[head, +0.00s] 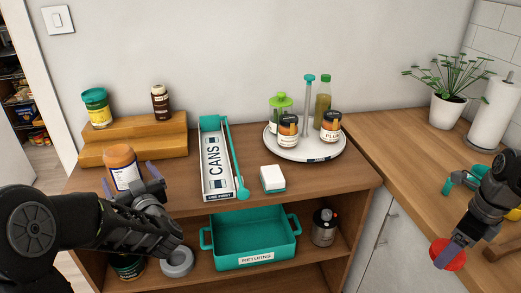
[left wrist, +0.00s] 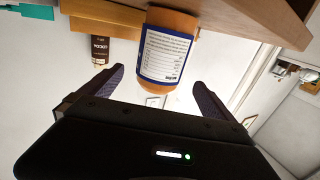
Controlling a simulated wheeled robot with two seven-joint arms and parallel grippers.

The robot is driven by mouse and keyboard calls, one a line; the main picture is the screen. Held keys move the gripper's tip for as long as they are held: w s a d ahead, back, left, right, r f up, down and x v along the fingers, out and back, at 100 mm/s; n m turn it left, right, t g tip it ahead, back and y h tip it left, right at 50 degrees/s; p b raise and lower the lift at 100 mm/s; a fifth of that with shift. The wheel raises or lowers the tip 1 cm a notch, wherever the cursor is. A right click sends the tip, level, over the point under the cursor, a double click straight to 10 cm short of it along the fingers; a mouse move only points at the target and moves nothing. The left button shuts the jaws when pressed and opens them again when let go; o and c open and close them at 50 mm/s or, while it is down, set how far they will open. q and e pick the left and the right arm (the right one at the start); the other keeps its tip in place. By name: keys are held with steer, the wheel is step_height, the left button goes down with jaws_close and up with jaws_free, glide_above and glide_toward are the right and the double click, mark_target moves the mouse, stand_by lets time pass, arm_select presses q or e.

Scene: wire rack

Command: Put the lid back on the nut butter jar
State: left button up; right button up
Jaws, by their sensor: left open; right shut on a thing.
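The nut butter jar (head: 123,170) has a tan body and a white and blue label. It stands at the left of the cabinet top, in front of the wooden step riser, with no red lid on it. My left gripper (head: 131,180) is open, its fingers pointing at the jar from the near side. In the left wrist view the jar (left wrist: 166,55) shows ahead, between the lines of the two spread fingers (left wrist: 158,85), with gaps on both sides. My right gripper (head: 445,250) is shut on a round red lid (head: 452,258), at the lower right, far from the jar.
The wooden riser (head: 140,133) bears a green-lidded jar (head: 96,108) and a dark bottle (head: 160,103). A CANS tray (head: 216,188), a white box (head: 272,177) and a turntable (head: 300,152) with jars stand further right. A teal RETURNS bin (head: 255,261) is on the lower shelf.

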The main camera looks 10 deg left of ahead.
arm_select(q)
steer(key=shift+x, duration=1.4)
steer(key=shift+a, duration=0.1)
steer(key=x, duration=0.5)
steer(key=shift+f, duration=0.1)
steer(key=c, duration=2)
steer(key=shift+w+r, duration=0.1)
steer(key=shift+r, duration=0.1)
steer(key=shift+r, duration=0.1)
